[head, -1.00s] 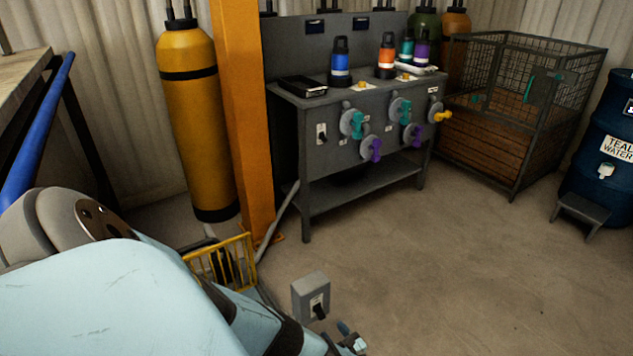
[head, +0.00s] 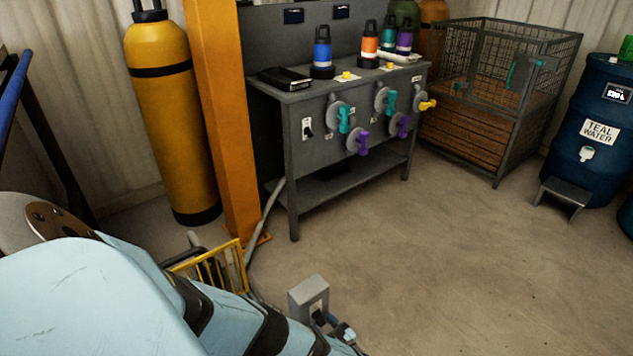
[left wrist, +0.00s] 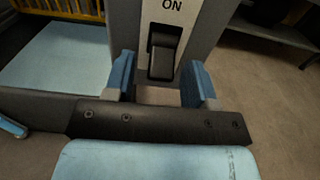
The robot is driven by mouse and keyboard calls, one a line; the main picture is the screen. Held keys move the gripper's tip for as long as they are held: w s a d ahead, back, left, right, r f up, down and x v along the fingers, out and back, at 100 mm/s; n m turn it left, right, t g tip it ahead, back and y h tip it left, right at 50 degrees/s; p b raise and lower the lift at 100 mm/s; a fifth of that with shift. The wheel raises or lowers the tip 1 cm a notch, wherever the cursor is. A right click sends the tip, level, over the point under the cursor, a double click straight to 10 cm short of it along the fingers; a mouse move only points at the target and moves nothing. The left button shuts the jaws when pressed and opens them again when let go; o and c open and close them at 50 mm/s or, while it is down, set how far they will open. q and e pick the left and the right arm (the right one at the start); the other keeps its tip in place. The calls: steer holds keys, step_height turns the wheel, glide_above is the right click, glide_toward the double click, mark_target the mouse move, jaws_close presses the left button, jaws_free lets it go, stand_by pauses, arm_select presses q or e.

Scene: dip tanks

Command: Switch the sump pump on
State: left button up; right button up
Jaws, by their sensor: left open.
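A grey switch box (head: 308,296) stands low on the floor side, in front of the workbench in the head view. In the left wrist view its grey face (left wrist: 205,20) carries a pale plate marked "ON" above a black rocker or lever (left wrist: 162,55). The lever appears to point down, away from the "ON" mark. My left gripper (left wrist: 163,88) is open, its two blue fingers on either side of the lever. I cannot tell whether they touch it. In the head view the left gripper (head: 338,328) is at the box's front, partly hidden by my arm. My right gripper is not in view.
A yellow guard basket (head: 212,268) sits left of the box. A grey bench (head: 310,195) with valves and another switch (head: 307,128) stands behind. An orange post (head: 222,130) and yellow cylinder (head: 170,130) are at left. Open floor (head: 450,260) lies right.

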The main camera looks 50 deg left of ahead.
arm_select(q)
steer(key=shift+a, duration=0.25)
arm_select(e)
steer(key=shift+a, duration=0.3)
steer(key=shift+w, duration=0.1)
